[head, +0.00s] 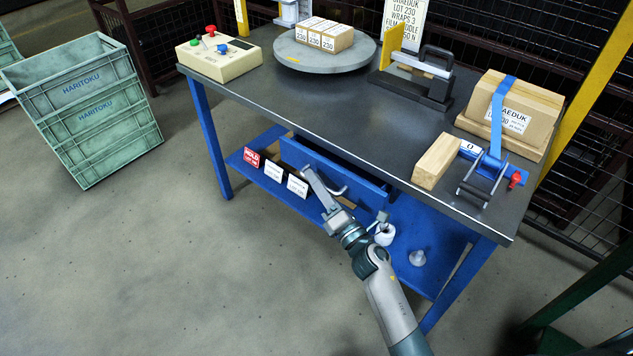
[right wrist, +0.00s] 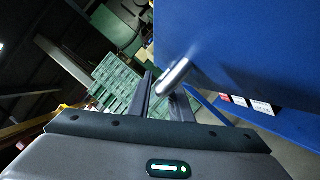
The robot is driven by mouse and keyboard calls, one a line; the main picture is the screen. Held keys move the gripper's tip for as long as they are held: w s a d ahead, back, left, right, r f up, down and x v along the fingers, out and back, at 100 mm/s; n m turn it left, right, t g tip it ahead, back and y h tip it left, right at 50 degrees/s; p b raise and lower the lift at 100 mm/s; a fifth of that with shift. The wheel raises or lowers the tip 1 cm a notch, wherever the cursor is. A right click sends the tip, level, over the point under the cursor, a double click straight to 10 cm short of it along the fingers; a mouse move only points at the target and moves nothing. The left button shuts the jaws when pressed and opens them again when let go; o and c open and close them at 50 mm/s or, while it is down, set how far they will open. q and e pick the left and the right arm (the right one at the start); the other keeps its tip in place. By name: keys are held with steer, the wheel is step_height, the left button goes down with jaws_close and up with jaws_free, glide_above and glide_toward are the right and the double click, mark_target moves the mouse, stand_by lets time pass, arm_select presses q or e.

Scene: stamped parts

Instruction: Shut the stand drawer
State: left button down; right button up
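The blue stand drawer (head: 367,191) hangs under the dark tabletop and stands open, with a dark gap behind its front panel. Its curved silver handle (head: 339,191) sticks out from the front. My right gripper (head: 309,177) is at the handle, just in front of the drawer. In the right wrist view the handle (right wrist: 174,77) lies at the two fingers, close to the blue drawer front (right wrist: 245,50). Whether the fingers clamp it or stand apart from it is unclear. My left gripper is not in view.
The work table (head: 330,105) carries a control box (head: 220,58), a round turntable (head: 300,58), a clamp fixture and wooden blocks. A blue lower shelf (head: 265,180) holds a red card, white cards and small white items. Green crates (head: 95,110) stand left; floor between is clear.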

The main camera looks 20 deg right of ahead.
mark_target(329, 179)
jaws_close()
steer(key=w+d, duration=0.2)
steer(key=d, duration=0.1)
steer(key=shift+w+f+b, duration=0.1)
steer(key=shift+b, duration=0.25)
steer(key=shift+d, duration=0.1)
jaws_free()
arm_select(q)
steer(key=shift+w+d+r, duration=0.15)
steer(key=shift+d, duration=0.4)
